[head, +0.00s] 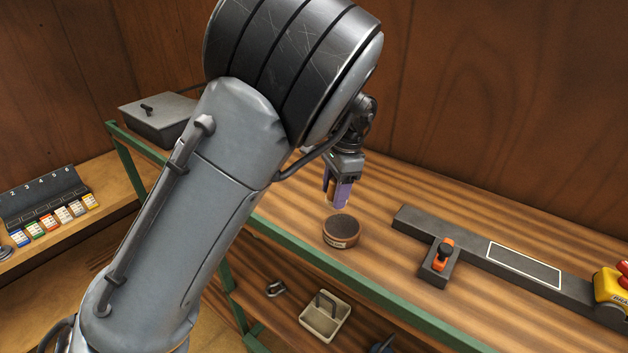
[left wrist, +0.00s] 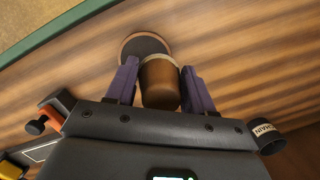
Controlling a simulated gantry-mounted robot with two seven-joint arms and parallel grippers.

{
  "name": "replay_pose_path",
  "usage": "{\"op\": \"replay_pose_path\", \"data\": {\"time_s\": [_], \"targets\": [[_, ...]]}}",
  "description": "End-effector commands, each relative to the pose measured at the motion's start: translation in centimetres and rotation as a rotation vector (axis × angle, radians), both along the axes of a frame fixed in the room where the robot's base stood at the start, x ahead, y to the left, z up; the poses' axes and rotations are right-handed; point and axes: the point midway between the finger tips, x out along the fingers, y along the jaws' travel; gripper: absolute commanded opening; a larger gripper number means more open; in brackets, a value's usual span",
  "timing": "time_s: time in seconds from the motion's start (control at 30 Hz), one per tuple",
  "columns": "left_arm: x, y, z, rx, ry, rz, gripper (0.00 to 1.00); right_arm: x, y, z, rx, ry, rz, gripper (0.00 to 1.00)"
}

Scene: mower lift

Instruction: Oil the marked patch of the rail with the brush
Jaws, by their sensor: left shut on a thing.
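My left gripper (head: 339,203) has purple fingers and hangs just above and behind a round brown pot (head: 341,241) with a dark top. In the left wrist view the fingers (left wrist: 160,90) are shut on a brown cylindrical piece with a pale rim, seemingly the brush (left wrist: 160,85). Its bristle end is hidden. The pot (left wrist: 143,44) shows beyond it; I cannot tell whether they touch. The dark rail (head: 470,254) lies along the bench to the right. A white outline marks the patch (head: 523,265) on it. My right gripper is not in view.
An orange piece with a black knob (head: 442,254) sits on a dark block beside the rail. A yellow box with a red button (head: 613,284) stands at the rail's right end. A green edge (head: 330,270) borders the bench. A caddy (head: 325,315) sits on the lower shelf.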

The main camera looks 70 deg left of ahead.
Motion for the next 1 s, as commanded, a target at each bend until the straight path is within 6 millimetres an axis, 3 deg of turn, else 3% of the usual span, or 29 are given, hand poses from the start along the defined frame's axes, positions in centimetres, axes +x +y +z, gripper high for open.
{"op": "replay_pose_path", "data": {"time_s": [0.17, 0.37, 0.67, 1.0], "targets": [[1.1, -1.9, 0.1, 0.002, 0.001, -0.047, 0.28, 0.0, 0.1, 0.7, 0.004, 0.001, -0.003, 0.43], [1.1, -1.9, -0.4, 0.003, 0.001, -0.05, 0.28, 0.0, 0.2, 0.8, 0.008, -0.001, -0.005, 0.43], [1.1, -1.9, -2.7, 0.003, 0.002, -0.049, 0.28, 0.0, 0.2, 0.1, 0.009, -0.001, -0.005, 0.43], [1.1, -1.9, -5.5, 0.004, -0.001, -0.049, 0.28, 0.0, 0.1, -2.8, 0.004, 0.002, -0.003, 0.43]]}}
